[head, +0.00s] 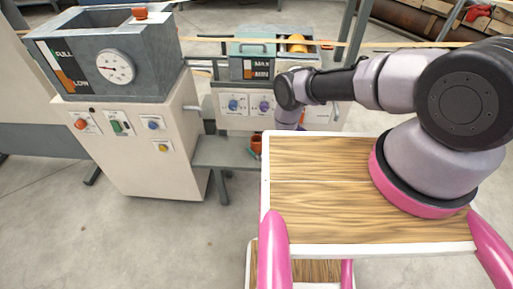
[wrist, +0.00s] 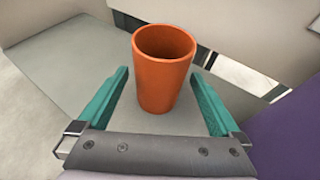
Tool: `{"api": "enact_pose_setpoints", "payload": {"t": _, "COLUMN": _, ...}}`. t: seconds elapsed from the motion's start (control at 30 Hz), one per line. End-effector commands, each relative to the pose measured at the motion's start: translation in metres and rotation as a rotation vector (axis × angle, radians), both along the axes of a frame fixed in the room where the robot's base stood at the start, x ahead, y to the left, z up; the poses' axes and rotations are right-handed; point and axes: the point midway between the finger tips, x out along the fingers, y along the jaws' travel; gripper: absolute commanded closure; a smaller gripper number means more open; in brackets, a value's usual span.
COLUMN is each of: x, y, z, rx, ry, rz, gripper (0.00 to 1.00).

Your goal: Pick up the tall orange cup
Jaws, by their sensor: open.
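A tall orange cup (wrist: 162,85) stands upright and open at the top on a grey bench (wrist: 60,80) in the wrist view. My gripper (wrist: 160,78) is open, with one teal finger on each side of the cup. There appears to be a gap between the cup and each finger, and nothing is gripped. In the head view the cup (head: 256,146) is small on the low grey bench (head: 222,153), partly hidden by my body. My gripper's fingers cannot be made out there.
A grey tank with a gauge (head: 117,67) and a small orange object (head: 140,13) on its rim stands at the left. A control panel with knobs (head: 237,104) is behind the bench. In the wrist view, a pale wall rises behind the cup and a purple surface (wrist: 285,125) lies right.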

Motion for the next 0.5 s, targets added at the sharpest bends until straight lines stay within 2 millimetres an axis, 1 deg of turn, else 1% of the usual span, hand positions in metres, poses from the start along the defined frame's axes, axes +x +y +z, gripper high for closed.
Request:
{"api": "enact_pose_setpoints", "payload": {"t": 0.13, "x": 0.0116, "y": 0.0071, "z": -0.0058, "rx": 0.000, "ry": -0.001, "rz": 0.001, "gripper": 0.00}}
{"api": "enact_pose_setpoints", "payload": {"t": 0.4, "x": 0.0138, "y": 0.0084, "z": -0.0066, "rx": 0.000, "ry": 0.000, "rz": 0.001, "gripper": 0.00}}
{"api": "enact_pose_setpoints", "payload": {"t": 0.47, "x": 0.0138, "y": 0.0083, "z": -0.0066, "rx": 0.000, "ry": 0.000, "rz": 0.001, "gripper": 0.23}}
{"api": "enact_pose_setpoints", "payload": {"t": 0.5, "x": 0.0137, "y": 0.0082, "z": -0.0066, "rx": 0.001, "ry": 0.001, "rz": 0.001, "gripper": 0.38}}
